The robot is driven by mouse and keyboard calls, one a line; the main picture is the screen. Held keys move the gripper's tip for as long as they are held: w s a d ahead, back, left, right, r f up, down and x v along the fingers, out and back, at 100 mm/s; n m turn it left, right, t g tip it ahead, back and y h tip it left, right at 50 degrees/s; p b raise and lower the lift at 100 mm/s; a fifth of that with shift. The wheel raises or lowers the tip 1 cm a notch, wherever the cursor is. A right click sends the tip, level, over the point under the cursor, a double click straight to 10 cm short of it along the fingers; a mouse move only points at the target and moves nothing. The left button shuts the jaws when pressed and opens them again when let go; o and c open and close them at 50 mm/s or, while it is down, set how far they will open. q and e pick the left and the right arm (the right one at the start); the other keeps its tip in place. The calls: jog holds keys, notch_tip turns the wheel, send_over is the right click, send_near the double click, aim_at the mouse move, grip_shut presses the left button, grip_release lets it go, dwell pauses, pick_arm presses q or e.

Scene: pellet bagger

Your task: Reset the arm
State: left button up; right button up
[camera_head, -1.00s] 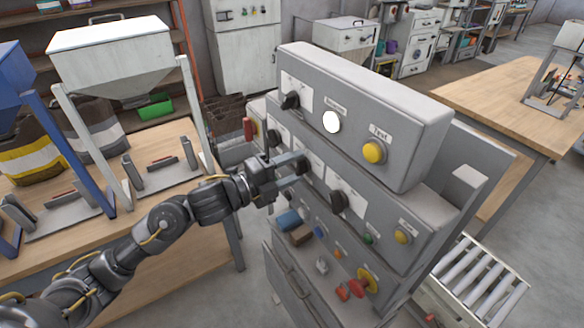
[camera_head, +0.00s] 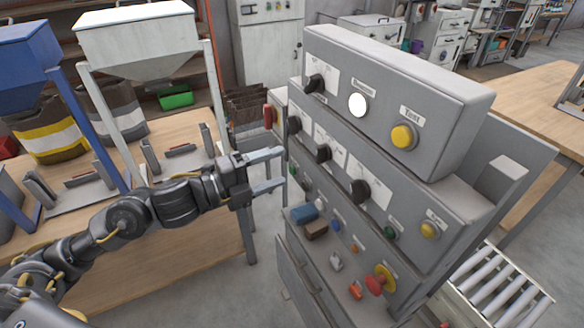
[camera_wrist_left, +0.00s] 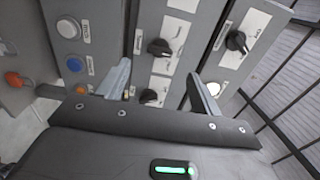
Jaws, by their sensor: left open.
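My left gripper (camera_head: 277,170) is open and empty, just left of the grey control panel (camera_head: 440,209) and apart from its knobs. In the left wrist view its two fingers (camera_wrist_left: 162,90) stand wide apart, with black rotary knobs on the panel beyond them. One black knob (camera_wrist_left: 159,47) shows between and above the fingers, another (camera_wrist_left: 237,41) beyond the right finger. In the head view the panel carries several black knobs, a lit white lamp (camera_head: 358,105) and a yellow Test button (camera_head: 403,136). My right gripper is not in view.
A red mushroom button (camera_head: 377,282) and several small switches sit on the panel's lower ledge. A wooden bench (camera_head: 178,229) with a white hopper (camera_head: 137,38) stands to the left. A roller conveyor (camera_head: 497,292) is at lower right. Grey floor shows between bench and panel.

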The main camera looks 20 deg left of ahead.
pick_arm(q)
jog(key=shift+s+a, duration=0.45)
jog(key=shift+s, duration=0.05)
